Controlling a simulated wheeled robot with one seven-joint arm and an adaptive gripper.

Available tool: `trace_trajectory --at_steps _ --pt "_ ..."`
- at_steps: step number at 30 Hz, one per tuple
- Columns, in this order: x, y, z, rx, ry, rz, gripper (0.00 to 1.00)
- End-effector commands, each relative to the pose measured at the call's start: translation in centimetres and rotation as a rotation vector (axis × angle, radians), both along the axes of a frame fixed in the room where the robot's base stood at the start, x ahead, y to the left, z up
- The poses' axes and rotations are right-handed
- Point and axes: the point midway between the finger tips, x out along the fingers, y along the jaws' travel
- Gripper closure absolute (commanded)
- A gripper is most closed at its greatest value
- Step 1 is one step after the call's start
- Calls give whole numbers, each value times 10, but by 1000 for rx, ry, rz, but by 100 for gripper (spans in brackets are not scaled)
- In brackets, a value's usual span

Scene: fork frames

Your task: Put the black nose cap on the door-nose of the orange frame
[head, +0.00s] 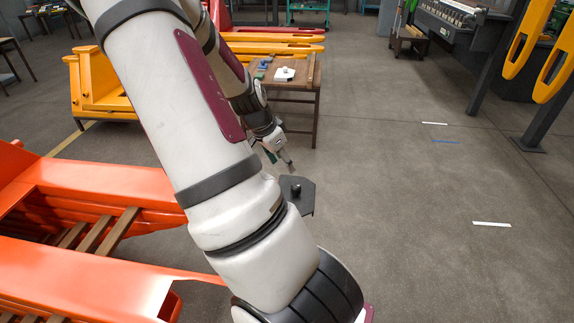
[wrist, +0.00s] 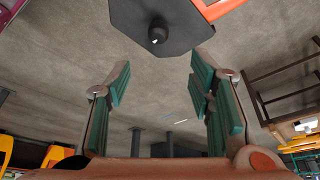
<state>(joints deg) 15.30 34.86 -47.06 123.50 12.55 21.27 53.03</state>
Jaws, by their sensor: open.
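The black nose cap (head: 308,200) is a flat angular plate with a round knob, just right of my arm in the head view. It also shows at the top of the wrist view (wrist: 190,38), with the knob facing the camera. There it meets an orange edge (wrist: 214,8) of the frame. I cannot tell how fully it is seated, and the door-nose itself is hidden. The orange frame (head: 95,270) fills the lower left, partly behind my arm. My gripper (head: 284,163) is open and empty, apart from the cap; its green-padded fingers (wrist: 160,82) are spread below it in the wrist view.
A brown table (head: 300,88) with a white item (head: 285,74) and small tools stands behind my gripper. A yellow frame (head: 95,95) is at the back left. Yellow forks (head: 530,40) on a dark post are at the right. The floor to the right is mostly clear.

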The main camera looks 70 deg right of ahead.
Motion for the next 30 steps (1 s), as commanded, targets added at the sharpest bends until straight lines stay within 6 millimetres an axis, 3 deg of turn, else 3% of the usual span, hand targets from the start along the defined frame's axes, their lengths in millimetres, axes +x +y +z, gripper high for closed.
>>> trace_trajectory --at_steps 7,11,16,21,26,30 --pt "4 7 6 13 -5 12 52" --pt "25 38 16 84 -38 103 52" --pt "61 118 49 243 -98 368 52" --pt "75 204 93 366 -131 697 52" --pt "63 276 134 431 -130 1026 52" --pt "35 329 165 446 -96 1317 52"
